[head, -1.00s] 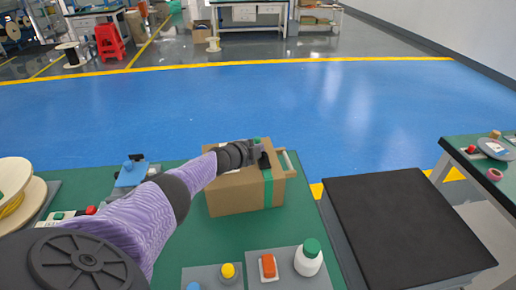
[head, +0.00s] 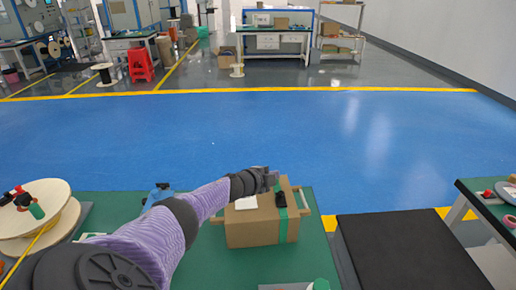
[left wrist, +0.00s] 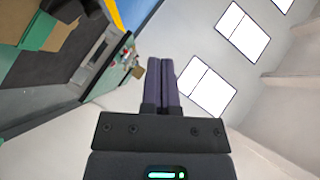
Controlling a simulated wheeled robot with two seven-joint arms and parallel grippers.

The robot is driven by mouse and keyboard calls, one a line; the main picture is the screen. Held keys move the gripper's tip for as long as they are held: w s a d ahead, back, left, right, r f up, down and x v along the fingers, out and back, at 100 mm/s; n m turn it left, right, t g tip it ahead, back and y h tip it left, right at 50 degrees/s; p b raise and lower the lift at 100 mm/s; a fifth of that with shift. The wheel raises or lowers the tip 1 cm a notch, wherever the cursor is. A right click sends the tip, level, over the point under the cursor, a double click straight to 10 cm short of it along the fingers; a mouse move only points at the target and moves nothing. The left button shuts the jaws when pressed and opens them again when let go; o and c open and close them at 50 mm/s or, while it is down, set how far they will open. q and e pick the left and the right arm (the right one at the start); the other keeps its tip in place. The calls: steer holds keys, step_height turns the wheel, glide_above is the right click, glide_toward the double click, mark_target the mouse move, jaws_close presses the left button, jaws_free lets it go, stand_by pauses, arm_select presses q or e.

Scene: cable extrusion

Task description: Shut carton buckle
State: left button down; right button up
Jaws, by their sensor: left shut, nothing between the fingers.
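The brown carton (head: 252,229) stands on the green table in the head view. A green strap (head: 283,228) runs over its right part and down the front face. The black buckle (head: 284,199) sits on the carton's top at the strap. My left gripper (head: 272,178) is shut and empty, just above and behind the buckle, apparently apart from it. In the left wrist view its two dark fingers (left wrist: 161,82) are pressed together, pointing at the wall and windows. The buckle is not recognisable there. My right gripper is not in view.
A white label (head: 245,203) lies on the carton's top. A large spool (head: 35,212) stands at left on the green table (head: 205,262). A bottle's green cap (head: 321,284) shows at the front edge. A black-topped stand (head: 400,252) is at right.

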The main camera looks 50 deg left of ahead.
arm_select(q)
steer(key=s+a+r+p, duration=0.2)
steer(key=s+r+p, duration=0.1)
steer(key=s+r, duration=0.2)
steer(key=shift+s+a+p, duration=0.15)
steer(key=shift+s+p, duration=0.15)
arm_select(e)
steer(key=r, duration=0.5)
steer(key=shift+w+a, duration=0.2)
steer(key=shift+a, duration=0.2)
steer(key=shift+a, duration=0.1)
arm_select(q)
steer(key=shift+f, duration=0.1)
